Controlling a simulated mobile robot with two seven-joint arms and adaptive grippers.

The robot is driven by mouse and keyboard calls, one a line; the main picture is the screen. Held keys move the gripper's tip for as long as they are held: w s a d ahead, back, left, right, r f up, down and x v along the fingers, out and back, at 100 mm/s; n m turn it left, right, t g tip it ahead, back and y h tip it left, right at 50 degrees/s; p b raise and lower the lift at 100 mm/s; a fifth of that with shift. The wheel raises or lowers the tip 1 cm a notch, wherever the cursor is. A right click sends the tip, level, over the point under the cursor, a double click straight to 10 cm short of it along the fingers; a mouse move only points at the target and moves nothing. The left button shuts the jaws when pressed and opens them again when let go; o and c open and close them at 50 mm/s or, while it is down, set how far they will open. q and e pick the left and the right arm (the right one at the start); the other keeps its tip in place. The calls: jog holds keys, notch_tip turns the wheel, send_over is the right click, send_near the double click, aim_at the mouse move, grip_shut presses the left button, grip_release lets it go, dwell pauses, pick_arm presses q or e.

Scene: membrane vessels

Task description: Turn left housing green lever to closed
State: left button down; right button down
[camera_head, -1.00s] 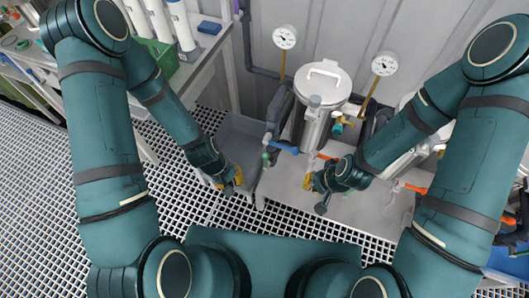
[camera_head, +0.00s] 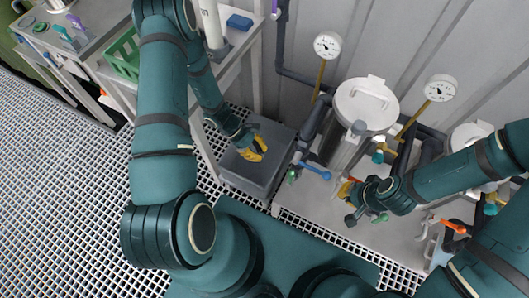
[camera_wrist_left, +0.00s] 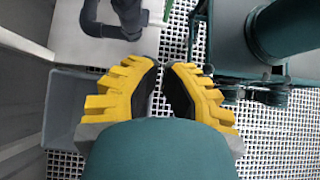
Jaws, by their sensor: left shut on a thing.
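The left housing (camera_head: 366,104) is an upright metal vessel with a white lid. A small green handle (camera_head: 292,176) shows at the pipe left of it, beside a blue lever (camera_head: 314,172). A green tip (camera_head: 382,218) also shows by my right wrist; I cannot tell what it belongs to. My right gripper (camera_head: 346,190) is low in front of the housing, beside a red lever (camera_head: 356,181); its fingertips are partly hidden. My left gripper (camera_head: 255,150) is above the grey tub (camera_head: 230,180). Its yellow fingers show in the left wrist view (camera_wrist_left: 162,78); what they hold cannot be made out.
Two gauges (camera_head: 327,44) (camera_head: 440,88) stand on yellow stems by the wall. A second housing (camera_head: 468,137) and an orange lever (camera_head: 453,227) are at right. A bench with a green crate (camera_head: 123,57) is at left. Open grating (camera_head: 60,190) lies at front left.

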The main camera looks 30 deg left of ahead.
pick_arm(q)
jog(key=d+f+b, duration=0.1)
jog(key=d+f, duration=0.4)
jog(key=d, duration=0.4)
jog(key=shift+s+d+f, duration=0.15)
jog(key=shift+d, duration=0.1)
jog(key=d, duration=0.1)
jog(key=d+b, duration=0.1)
jog(key=shift+d+r+b, duration=0.3)
jog(key=shift+d+r, duration=0.05)
jog(key=shift+r, duration=0.05)
jog(key=shift+a, duration=0.1)
